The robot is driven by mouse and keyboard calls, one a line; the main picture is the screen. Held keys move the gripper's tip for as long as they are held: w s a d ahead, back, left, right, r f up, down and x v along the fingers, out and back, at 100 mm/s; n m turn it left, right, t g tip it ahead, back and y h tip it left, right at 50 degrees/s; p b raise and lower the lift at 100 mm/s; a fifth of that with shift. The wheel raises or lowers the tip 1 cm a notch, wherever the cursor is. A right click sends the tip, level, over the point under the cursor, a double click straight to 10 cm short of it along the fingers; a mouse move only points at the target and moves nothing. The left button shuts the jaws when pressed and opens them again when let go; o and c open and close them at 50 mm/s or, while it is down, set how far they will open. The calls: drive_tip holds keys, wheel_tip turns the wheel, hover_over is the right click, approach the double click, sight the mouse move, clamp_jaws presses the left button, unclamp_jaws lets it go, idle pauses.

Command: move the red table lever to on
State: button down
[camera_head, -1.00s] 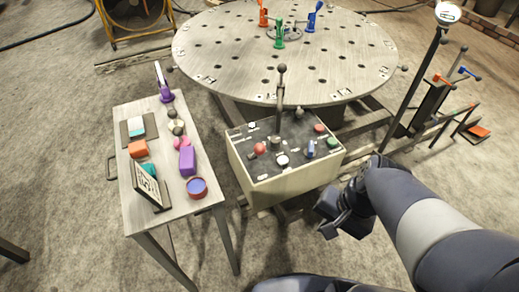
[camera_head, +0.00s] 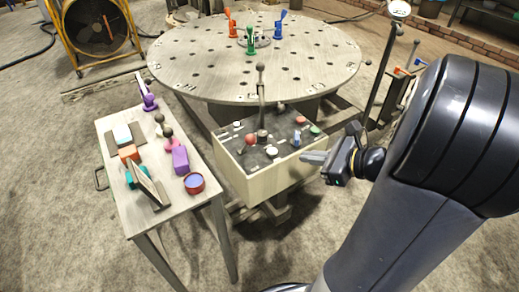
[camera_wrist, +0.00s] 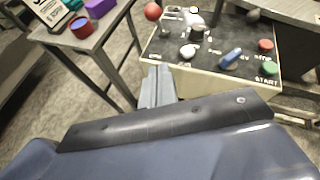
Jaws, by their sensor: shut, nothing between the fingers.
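The control box (camera_head: 255,180) has a dark sloped top panel with levers and buttons. A red ball knob (camera_head: 251,140) sits at the panel's left part; it looks like the red lever's end, and its setting is too small to read. In the wrist view the red knob (camera_wrist: 152,11) is at the top, beyond the fingertips and slightly left. My gripper (camera_head: 306,157) is shut and empty, at the box's right front edge, apart from the knob. Its closed fingers (camera_wrist: 157,75) point toward the panel's front edge in the wrist view.
A tall grey lever (camera_head: 261,95) rises from the panel. A blue switch (camera_wrist: 231,57), red button (camera_wrist: 266,45) and green button (camera_wrist: 270,68) are to the right. The round table (camera_head: 190,58) stands behind. A side table (camera_head: 150,218) with several objects stands left.

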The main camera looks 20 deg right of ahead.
drive_tip(key=shift+w+a+f, duration=0.1)
drive_tip(key=b, duration=0.3)
approach(246, 145)
drive_tip(key=f, duration=0.1)
drive_tip(key=shift+w+a, duration=0.65)
drive_tip(key=shift+w, duration=0.35)
drive_tip(key=shift+r+p, duration=0.2)
drive_tip(key=shift+p, duration=0.25)
